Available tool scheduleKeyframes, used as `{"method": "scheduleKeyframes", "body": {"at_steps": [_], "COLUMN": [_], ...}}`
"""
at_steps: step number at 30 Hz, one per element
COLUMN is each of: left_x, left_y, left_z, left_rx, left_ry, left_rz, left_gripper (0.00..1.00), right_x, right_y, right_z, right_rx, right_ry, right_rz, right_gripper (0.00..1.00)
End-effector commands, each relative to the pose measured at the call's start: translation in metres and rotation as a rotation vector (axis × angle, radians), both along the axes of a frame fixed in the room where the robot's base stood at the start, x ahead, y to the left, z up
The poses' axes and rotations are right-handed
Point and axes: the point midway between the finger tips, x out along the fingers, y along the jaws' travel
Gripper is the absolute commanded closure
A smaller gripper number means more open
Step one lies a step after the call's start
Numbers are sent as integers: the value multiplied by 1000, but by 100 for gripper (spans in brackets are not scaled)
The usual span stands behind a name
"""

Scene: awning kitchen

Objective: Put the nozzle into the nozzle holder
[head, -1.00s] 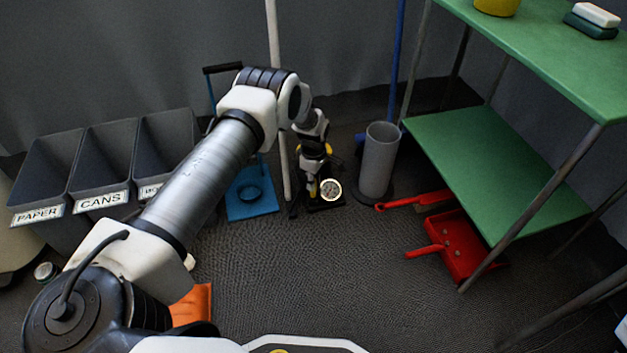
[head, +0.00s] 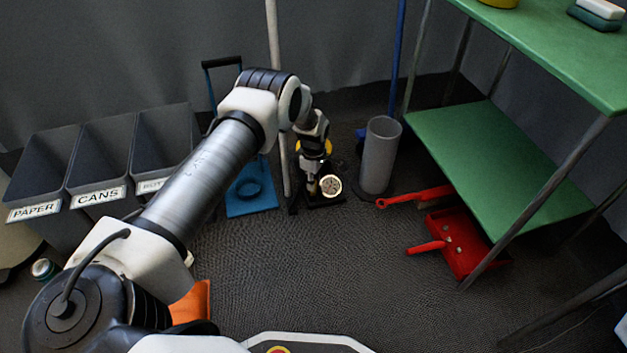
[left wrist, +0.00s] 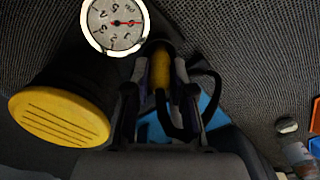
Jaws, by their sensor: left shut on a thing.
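My left gripper (head: 312,186) is low over the floor, beside the round white gauge (head: 330,185) of a floor pump. In the left wrist view, the gripper (left wrist: 161,95) is shut on a yellow piece, which I take for the nozzle (left wrist: 160,68). A dark hose (left wrist: 207,82) curves beside it. The gauge (left wrist: 115,25) lies just left of the fingers, and a dark cylinder with a yellow ribbed end (left wrist: 60,117) is further left. I cannot make out the nozzle holder or whether the nozzle touches it. My right gripper is not in view.
A grey cylinder bin (head: 380,155) stands right of the pump. A blue dustpan (head: 250,192) is to its left, near a white pole (head: 273,40). Labelled grey bins (head: 100,160) stand left, a green shelf (head: 495,170) right. A red dustpan (head: 468,250) lies by clear floor.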

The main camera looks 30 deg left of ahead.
Motion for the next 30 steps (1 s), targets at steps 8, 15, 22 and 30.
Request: {"method": "scheduleKeyframes", "body": {"at_steps": [8, 15, 22, 30], "left_x": [0, 0, 0, 0], "left_y": [0, 0, 0, 0], "left_z": [-4, -4, -4, -4], "left_rx": [0, 0, 0, 0], "left_ry": [0, 0, 0, 0], "left_rz": [0, 0, 0, 0], "left_gripper": [100, 47, 44, 22], "right_x": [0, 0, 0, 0], "right_y": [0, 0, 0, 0], "right_z": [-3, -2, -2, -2], "right_rx": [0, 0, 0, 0], "right_ry": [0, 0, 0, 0], "right_rz": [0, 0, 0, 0], "right_gripper": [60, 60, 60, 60]}}
